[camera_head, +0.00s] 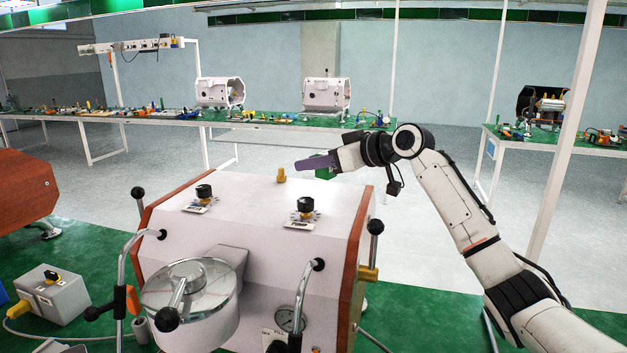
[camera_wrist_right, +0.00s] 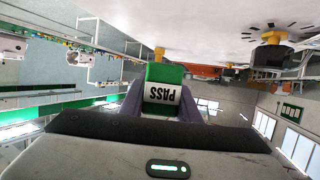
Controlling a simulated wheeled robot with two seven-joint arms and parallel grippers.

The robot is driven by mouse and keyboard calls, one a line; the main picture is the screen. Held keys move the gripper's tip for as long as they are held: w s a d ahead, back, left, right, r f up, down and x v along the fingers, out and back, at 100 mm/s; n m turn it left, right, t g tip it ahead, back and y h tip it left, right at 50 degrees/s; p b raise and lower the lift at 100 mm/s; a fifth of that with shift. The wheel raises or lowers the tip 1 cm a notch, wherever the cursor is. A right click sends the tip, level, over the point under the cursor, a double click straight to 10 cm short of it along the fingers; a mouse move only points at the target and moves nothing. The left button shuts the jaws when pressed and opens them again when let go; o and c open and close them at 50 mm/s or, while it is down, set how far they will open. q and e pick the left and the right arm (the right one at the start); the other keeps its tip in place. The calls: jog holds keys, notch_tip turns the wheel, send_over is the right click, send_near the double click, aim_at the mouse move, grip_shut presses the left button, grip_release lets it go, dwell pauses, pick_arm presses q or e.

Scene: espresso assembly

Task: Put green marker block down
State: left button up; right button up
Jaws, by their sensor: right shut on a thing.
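The green marker block (camera_wrist_right: 165,73) has a white PASS label, which appears upside down in the right wrist view. My right gripper (camera_wrist_right: 160,100) is shut on it, with a purple-grey finger on each side. In the head view my right gripper (camera_head: 312,164) is above the back right of the white espresso machine's top (camera_head: 255,205). A bit of the green block (camera_head: 325,173) shows under the fingers there; the rest is hidden. I cannot tell the gap between block and machine top. My left gripper is not in view.
A brass fitting (camera_head: 282,175) stands on the machine top, left of my right gripper. Two black knobs (camera_head: 204,192) (camera_head: 305,205) are nearer the front. The white top between them is clear. A grey box (camera_head: 50,295) sits on the green bench at left.

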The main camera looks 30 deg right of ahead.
aim_at(313, 191)
notch_tip(313, 191, down, 4)
jog(key=shift+r, duration=0.15)
jog(key=shift+f, duration=0.2)
jog(key=shift+w, duration=0.1)
jog(key=shift+f, duration=0.2)
jog(key=o, duration=1)
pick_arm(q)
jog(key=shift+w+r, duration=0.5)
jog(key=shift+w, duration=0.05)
pick_arm(e)
jog(key=shift+o, duration=0.2)
